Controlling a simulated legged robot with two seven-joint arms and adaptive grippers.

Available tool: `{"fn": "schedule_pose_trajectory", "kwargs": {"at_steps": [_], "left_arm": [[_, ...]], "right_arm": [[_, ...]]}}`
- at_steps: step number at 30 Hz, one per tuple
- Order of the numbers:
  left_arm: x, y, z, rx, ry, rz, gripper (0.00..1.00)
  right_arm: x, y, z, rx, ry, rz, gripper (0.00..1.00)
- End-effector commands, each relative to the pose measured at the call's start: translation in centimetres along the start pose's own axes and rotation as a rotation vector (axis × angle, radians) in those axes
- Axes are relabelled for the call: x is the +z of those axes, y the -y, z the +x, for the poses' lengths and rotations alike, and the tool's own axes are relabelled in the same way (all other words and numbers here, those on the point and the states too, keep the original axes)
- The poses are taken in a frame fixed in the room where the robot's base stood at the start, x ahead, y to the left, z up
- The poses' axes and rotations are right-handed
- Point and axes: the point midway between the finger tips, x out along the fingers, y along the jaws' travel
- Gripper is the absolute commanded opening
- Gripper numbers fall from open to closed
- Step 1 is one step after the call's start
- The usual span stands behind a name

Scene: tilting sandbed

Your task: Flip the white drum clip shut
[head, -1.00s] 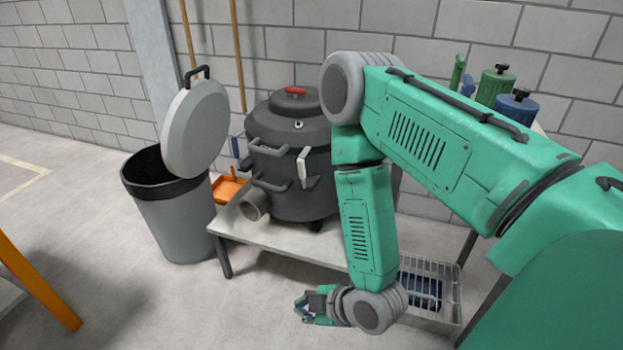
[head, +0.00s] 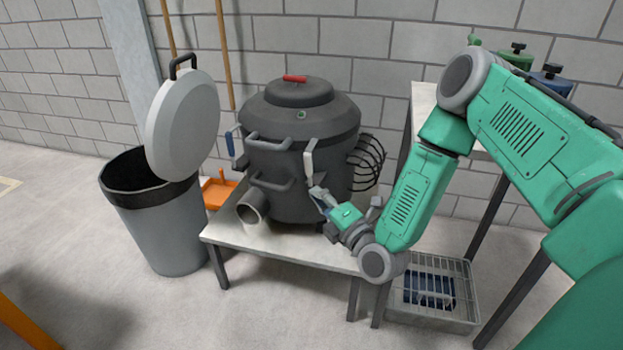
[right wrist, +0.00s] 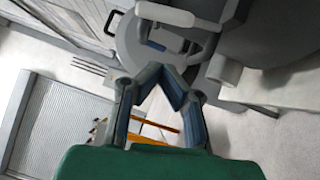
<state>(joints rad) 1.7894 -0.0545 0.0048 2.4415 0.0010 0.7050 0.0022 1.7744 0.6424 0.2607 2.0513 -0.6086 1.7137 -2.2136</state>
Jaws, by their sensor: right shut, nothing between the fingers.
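The white drum clip (head: 309,162) is on the front right of the dark grey drum (head: 300,190). Its lever points up and stands out from the drum wall. In the right wrist view the white clip (right wrist: 165,13) crosses the top, beyond my fingers. My right gripper (head: 319,196) is just below the clip in the head view. Its fingers are shut and empty, and their tips come together in the right wrist view (right wrist: 163,73). I cannot tell whether they touch the clip. My left gripper is not in view.
The drum stands on a low grey table (head: 285,252), with a spout (head: 252,207) at its front and a blue clip (head: 235,143) at its left. A grey bin (head: 160,230) with a raised lid (head: 182,125) is left. A wire basket (head: 435,292) sits right.

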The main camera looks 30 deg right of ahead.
Motion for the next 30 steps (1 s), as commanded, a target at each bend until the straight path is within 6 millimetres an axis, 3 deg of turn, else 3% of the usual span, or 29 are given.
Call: {"fn": "schedule_pose_trajectory", "kwargs": {"at_steps": [4,10,26,30], "left_arm": [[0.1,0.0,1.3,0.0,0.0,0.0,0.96],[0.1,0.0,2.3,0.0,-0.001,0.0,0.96],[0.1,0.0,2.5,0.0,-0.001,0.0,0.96],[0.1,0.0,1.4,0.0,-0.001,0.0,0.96]], "right_arm": [[0.0,0.1,3.2,0.004,0.002,0.001,0.0],[2.0,0.2,5.5,0.001,0.004,0.002,0.0],[2.8,0.0,6.5,-0.002,-0.001,0.001,0.0],[2.8,-0.3,6.6,-0.016,-0.005,0.017,0.0]]}}
